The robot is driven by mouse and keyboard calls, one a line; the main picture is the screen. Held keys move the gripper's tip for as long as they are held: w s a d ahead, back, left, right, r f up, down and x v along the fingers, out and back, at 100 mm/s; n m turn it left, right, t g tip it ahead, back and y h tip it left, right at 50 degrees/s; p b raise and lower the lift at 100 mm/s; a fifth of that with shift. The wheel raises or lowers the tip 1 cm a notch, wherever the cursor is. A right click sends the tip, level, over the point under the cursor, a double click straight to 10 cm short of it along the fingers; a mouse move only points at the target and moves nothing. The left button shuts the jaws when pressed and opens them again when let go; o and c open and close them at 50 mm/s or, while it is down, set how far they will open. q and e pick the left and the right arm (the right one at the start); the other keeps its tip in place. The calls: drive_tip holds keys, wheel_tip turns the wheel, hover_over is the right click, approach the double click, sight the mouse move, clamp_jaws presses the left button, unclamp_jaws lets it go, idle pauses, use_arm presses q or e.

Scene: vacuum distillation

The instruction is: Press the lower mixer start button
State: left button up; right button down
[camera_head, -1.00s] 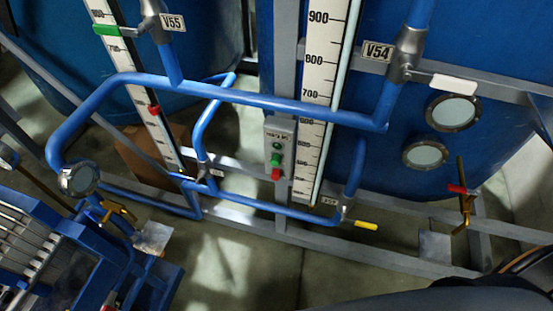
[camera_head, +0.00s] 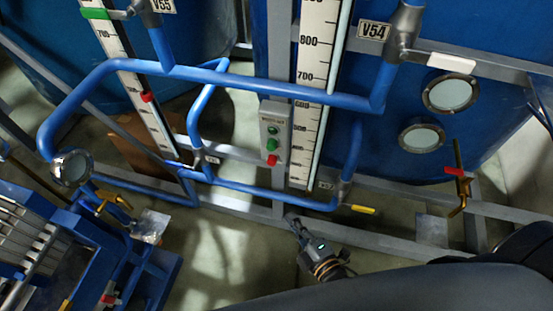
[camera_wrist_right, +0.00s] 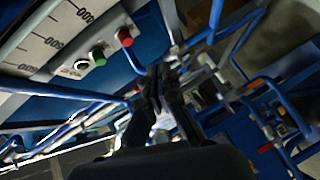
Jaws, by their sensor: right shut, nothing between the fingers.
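A grey control box (camera_head: 284,108) is fixed on the frame beside a white level scale. My left gripper is not in view.
Blue pipes (camera_head: 240,85) run across in front of the box and loop to its left. The white level scale (camera_head: 312,130) stands right of it. A yellow-handled valve (camera_head: 363,209) sits at the lower pipe. Blue tanks (camera_head: 400,170) stand behind.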

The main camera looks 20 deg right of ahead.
wheel_tip(320, 180, up, 10)
drive_tip(key=n+t, duration=0.2)
drive_tip(key=n, duration=0.1)
drive_tip(key=shift+w+a+y, duration=0.15)
drive_tip(key=shift+w+y, duration=0.25)
drive_tip(key=shift+f, duration=0.1)
drive_tip(key=p, duration=0.1)
approach(269, 149)
drive_tip(key=w+a, duration=0.2)
drive_tip(key=a, duration=0.2)
drive_tip(key=shift+w+d+f+p, duration=0.1)
drive_tip(key=shift+w+d+p, duration=0.1)
drive_tip(key=shift+w+d, duration=0.3)
drive_tip(key=shift+w+d+p, duration=0.2)
drive_tip(key=shift+w+d, duration=0.1)
drive_tip(key=shift+w, duration=0.4)
drive_tip(key=shift+w+d+p, duration=0.2)
drive_tip(key=shift+w+d, duration=0.2)
drive_tip(key=shift+w, duration=0.2)
